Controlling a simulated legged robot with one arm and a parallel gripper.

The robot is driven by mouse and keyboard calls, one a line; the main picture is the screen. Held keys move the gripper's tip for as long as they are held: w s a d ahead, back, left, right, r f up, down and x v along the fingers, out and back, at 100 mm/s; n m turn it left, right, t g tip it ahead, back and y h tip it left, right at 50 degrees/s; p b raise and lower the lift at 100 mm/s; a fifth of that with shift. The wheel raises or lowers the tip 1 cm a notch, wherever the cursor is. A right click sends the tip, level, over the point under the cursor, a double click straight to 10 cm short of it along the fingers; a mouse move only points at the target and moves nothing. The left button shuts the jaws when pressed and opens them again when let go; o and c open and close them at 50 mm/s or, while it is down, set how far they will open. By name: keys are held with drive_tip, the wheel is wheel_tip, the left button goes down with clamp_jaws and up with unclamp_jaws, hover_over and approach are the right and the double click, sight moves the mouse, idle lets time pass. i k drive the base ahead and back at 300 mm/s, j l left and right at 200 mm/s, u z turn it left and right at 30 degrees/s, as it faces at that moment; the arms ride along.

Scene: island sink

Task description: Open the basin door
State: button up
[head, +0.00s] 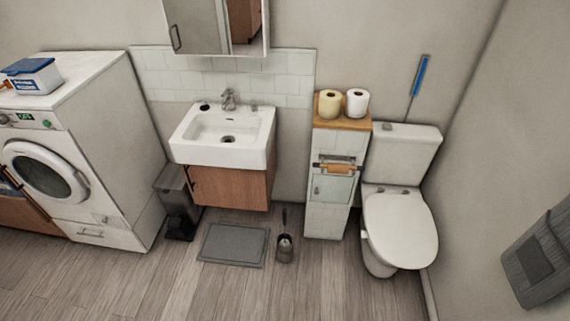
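The white basin (228,137) is fixed to the wall left of the middle in the head view. Below it hangs a brown wooden cabinet whose front is the basin door (232,188). The door looks shut, flush under the basin. A dark upright handle (193,181) sits near the door's left edge. The basin's overhang covers the door's top edge. My gripper is not in view.
A grey bin (179,200) stands close to the door's left side. A washing machine (108,130) is left; a tiled pillar (325,208) and toilet (399,228) are right.

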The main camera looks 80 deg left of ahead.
sight(246, 189)
drive_tip(key=u, duration=3.15)
drive_tip(key=i+u, duration=0.2)
drive_tip(key=i, duration=0.3)
drive_tip(key=i+l+u, duration=0.25)
drive_tip(key=i, duration=0.3)
drive_tip(key=i+l+u, duration=0.2)
drive_tip(key=i, duration=0.3)
drive_tip(key=i+l+u, duration=0.25)
drive_tip(key=i, duration=0.25)
